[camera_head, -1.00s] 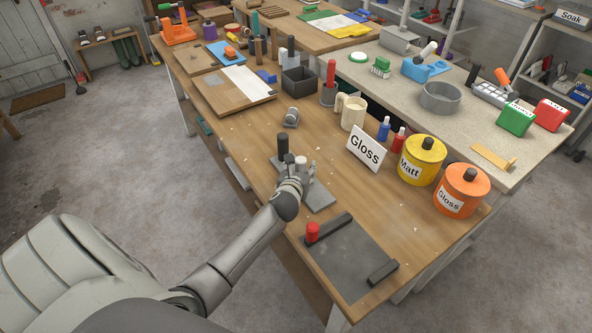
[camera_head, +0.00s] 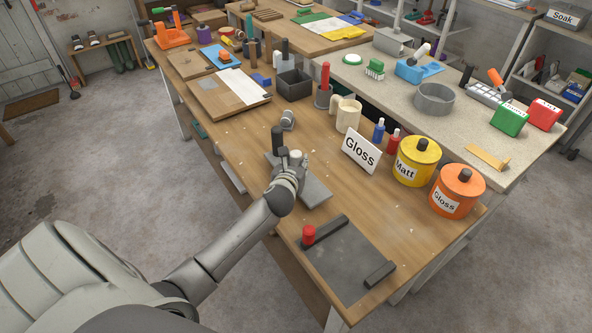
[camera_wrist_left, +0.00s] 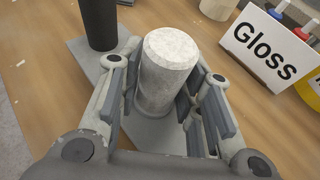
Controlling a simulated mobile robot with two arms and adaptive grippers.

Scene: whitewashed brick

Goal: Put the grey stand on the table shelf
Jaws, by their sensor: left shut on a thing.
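The grey stand (camera_head: 316,192) is a flat grey plate with a dark upright post and a pale speckled cylinder on it. It is over the near-left part of the wooden workbench (camera_head: 325,142). My left gripper (camera_head: 291,168) has its fingers on both sides of the pale cylinder and is shut on it. In the left wrist view the pale cylinder (camera_wrist_left: 167,70) stands between the fingers, with the dark post to its left. The gripper hides part of the plate. A wooden shelf (camera_head: 283,262) runs low under the bench's near-left edge, partly behind my arm. My right gripper is out of view.
A dark board (camera_head: 348,262) with a red knob lies at the bench's near corner. The Gloss sign (camera_head: 361,151), yellow tin (camera_head: 414,165) and orange tin (camera_head: 457,194) stand to the right. A grey roller-like piece (camera_head: 288,119) lies just behind the stand. Open floor lies left.

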